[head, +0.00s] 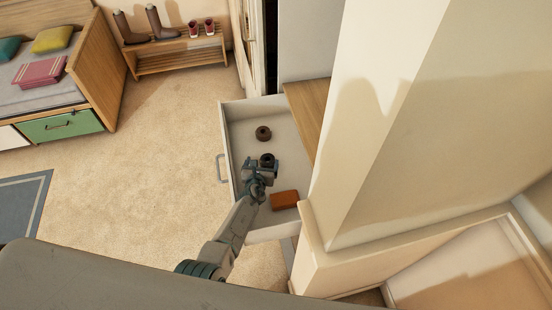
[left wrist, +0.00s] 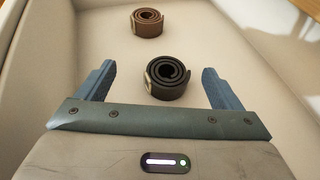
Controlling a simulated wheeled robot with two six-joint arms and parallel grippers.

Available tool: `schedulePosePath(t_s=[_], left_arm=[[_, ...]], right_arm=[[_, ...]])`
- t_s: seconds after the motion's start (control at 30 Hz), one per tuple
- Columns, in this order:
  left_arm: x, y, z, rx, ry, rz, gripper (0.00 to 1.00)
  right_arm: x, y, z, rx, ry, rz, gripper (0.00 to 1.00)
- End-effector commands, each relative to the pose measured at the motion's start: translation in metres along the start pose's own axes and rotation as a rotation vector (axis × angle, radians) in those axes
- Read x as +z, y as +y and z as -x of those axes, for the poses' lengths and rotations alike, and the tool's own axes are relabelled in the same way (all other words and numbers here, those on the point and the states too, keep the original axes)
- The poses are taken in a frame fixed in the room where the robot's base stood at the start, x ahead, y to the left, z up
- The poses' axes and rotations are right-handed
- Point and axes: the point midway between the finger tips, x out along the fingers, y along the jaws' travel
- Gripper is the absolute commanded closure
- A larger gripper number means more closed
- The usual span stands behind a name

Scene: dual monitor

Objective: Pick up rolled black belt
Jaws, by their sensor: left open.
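The rolled black belt (left wrist: 168,78) lies on the floor of the open drawer (head: 225,150). In the head view the black belt (head: 267,159) shows just beyond the fingers of my left gripper (head: 263,170). In the left wrist view my left gripper (left wrist: 160,85) is open, its two blue fingers apart on either side of the belt. The belt sits between and slightly ahead of the fingertips, and I cannot tell the height gap. My right gripper is not in view.
A rolled brown belt (head: 263,133) lies farther back in the drawer, and it also shows in the left wrist view (left wrist: 147,23). An orange-brown item (head: 285,199) lies right of my gripper. Drawer walls surround them. A large cream pillar (head: 370,130) stands to the right.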

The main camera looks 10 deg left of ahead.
Motion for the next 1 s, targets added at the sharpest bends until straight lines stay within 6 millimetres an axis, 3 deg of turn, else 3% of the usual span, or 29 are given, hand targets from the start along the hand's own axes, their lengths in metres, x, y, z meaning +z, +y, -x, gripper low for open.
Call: schedulePosePath(t_s=[0.1,0.2,0.4,0.67,1.0], left_arm=[[-0.023,-0.007,0.009,0.004,0.012,0.010,0.13],[-0.029,-0.008,0.002,0.006,0.013,0.011,0.13],[-0.031,-0.008,-0.029,0.006,0.013,0.013,0.13],[-0.029,-0.008,-0.046,0.006,0.015,0.013,0.13],[-0.031,-0.007,-0.089,0.006,0.013,0.013,0.13]], right_arm=[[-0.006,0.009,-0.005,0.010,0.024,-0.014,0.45],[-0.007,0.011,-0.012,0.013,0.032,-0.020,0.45],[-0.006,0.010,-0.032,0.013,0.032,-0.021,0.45],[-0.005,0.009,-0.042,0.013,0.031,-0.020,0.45],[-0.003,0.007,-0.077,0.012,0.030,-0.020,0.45]])
